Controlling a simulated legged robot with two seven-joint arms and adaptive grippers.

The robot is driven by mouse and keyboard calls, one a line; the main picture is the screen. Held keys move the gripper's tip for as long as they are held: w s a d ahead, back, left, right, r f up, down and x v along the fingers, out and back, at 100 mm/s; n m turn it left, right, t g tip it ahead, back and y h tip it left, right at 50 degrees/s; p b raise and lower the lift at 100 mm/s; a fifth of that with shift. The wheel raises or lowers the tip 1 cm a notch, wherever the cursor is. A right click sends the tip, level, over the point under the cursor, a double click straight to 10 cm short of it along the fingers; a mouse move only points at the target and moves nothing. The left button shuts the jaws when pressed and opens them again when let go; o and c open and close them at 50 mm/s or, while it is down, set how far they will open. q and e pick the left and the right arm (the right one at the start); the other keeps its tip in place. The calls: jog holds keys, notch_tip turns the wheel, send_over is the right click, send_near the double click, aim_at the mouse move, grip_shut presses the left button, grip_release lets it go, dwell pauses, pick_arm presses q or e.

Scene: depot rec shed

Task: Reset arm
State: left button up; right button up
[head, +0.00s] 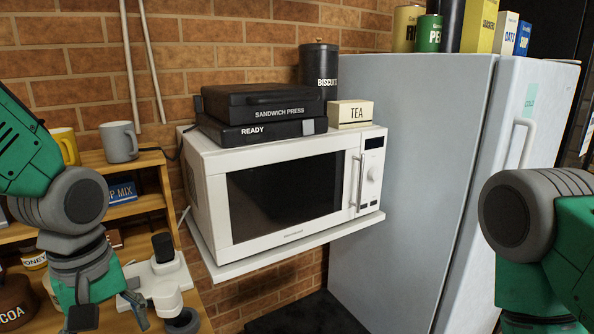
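My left arm comes in from the left with a green and grey wrist. My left gripper (108,316) points down at the bottom left, in front of the wooden shelf unit. Its fingers look spread apart, with nothing seen between them; the lowest parts are near the picture's bottom edge. My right arm hangs at the right edge, in front of the fridge. Its gripper is below the picture and hidden from view.
A white microwave (217,212) stands on a wall shelf, with a sandwich press (255,103), a biscuit tin (319,65) and a tea box (350,114) on top. A pale fridge (405,180) is at right. Mugs (119,142) and jars crowd the wooden shelves (140,205).

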pick_arm(q)
jog(key=s+f+m, duration=0.3)
jog(key=s+f, duration=0.2)
jog(key=f, duration=0.6)
jog(key=s+a+f+m+b, duration=0.1)
jog(key=s+f+m, duration=0.2)
jog(key=s+f, duration=0.3)
jog(key=s+a+f+m+b, duration=0.1)
jog(key=s+f+m, duration=0.2)
jog(key=f, duration=1.2)
jog(key=s, duration=0.3)
jog(key=shift+a+f+m+t, duration=0.25)
jog(key=shift+f+m+t, duration=0.05)
jog(key=shift+m, duration=0.1)
pick_arm(e)
jog(key=shift+w+f, duration=0.2)
jog(key=shift+f, duration=0.95)
pick_arm(q)
jog(key=shift+o, duration=0.3)
jog(key=shift+w, duration=0.1)
